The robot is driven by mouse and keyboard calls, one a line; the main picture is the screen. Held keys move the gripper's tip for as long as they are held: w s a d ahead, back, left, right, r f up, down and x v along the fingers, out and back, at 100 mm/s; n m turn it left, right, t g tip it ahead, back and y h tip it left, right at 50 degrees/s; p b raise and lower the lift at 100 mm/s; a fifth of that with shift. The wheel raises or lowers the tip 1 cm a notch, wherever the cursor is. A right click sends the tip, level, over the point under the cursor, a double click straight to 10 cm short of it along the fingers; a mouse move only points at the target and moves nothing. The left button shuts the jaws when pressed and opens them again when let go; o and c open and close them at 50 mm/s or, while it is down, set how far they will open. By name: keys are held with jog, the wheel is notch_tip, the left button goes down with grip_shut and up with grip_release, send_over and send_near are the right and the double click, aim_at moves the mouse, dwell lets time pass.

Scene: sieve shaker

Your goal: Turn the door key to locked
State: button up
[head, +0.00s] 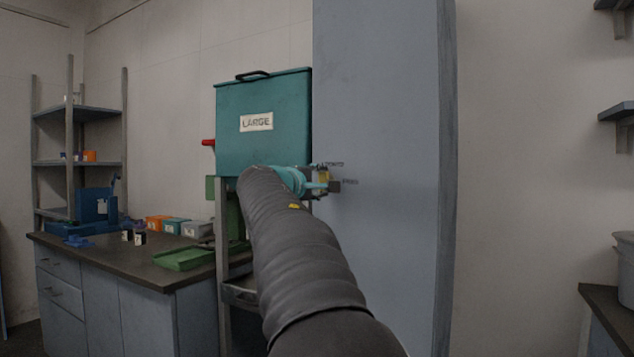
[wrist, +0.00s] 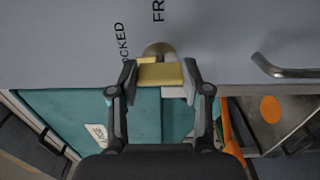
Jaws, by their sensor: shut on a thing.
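The door key (wrist: 160,73) is a yellow, flat-bowed key in a round brass lock (wrist: 158,49) on the grey-blue cabinet door (wrist: 75,35). My gripper (wrist: 160,78) is shut on the key's bow, one finger on each side. In the wrist view, a label partly hidden by the left finger reads "CKED", and one cut off by the top edge reads "FR". The key's exact angle is hard to tell.
A teal "LARGE" box (head: 263,150) stands left of the tall cabinet (head: 385,120), close behind my arm. A metal door handle (wrist: 285,70) is right of the key in the wrist view. A workbench (head: 120,255) with small boxes is at left.

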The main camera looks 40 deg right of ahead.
jog(key=shift+s+d, duration=0.1)
jog(key=o, duration=1.2)
jog(key=shift+d, duration=0.1)
jog(key=shift+c, duration=0.2)
jog(key=shift+a, duration=0.25)
jog(key=shift+s+a, duration=0.1)
jog(key=shift+a, duration=0.25)
jog(key=v, duration=1.1)
